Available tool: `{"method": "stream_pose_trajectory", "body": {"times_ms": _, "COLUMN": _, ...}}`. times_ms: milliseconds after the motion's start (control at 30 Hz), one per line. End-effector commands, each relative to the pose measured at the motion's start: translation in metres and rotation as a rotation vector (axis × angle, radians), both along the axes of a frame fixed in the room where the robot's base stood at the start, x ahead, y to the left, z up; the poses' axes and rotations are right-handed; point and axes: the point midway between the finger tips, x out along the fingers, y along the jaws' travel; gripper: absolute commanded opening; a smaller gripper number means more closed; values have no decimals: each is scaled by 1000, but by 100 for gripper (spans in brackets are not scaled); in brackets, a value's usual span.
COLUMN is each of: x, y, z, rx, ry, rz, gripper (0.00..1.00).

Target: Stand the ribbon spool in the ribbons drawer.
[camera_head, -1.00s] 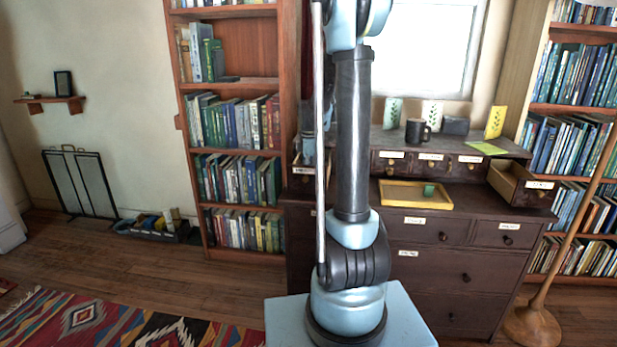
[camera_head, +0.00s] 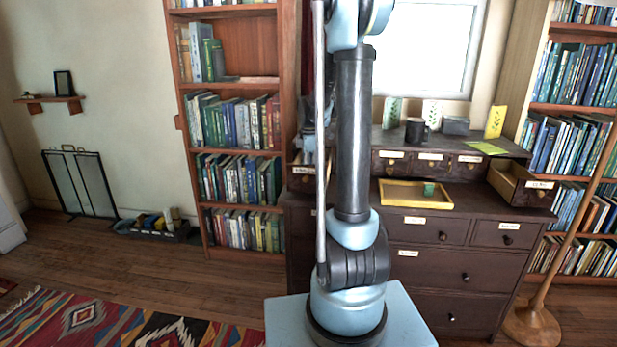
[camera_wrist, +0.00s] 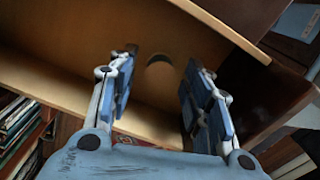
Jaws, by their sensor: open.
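My gripper (camera_wrist: 157,92) is open and empty in the wrist view, its two blue fingers wide apart above an open wooden drawer (camera_wrist: 55,75). A small round tan-brown shape (camera_wrist: 159,74) shows inside the drawer, between and beyond the fingers. It looks like the end of a spool, but I cannot be sure. In the head view my gripper (camera_head: 309,143) is partly hidden behind my arm, over the pulled-out left drawer (camera_head: 301,176) of the small drawer unit. That drawer's inside and label cannot be read there.
A yellow tray (camera_head: 392,201) with a small green object (camera_head: 429,189) lies on the dresser (camera_head: 440,275). Another drawer (camera_head: 518,187) stands open at the right. A dark mug (camera_head: 416,131), a dark box (camera_head: 456,126) and cards stand on top. Bookshelves flank the dresser.

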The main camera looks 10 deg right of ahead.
Motion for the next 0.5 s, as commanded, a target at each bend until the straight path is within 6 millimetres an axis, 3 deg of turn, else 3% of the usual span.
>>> {"method": "stream_pose_trajectory", "body": {"times_ms": 500, "x": 0, "y": 1, "z": 85, "rx": 0, "ry": 0, "rz": 1, "gripper": 45}}
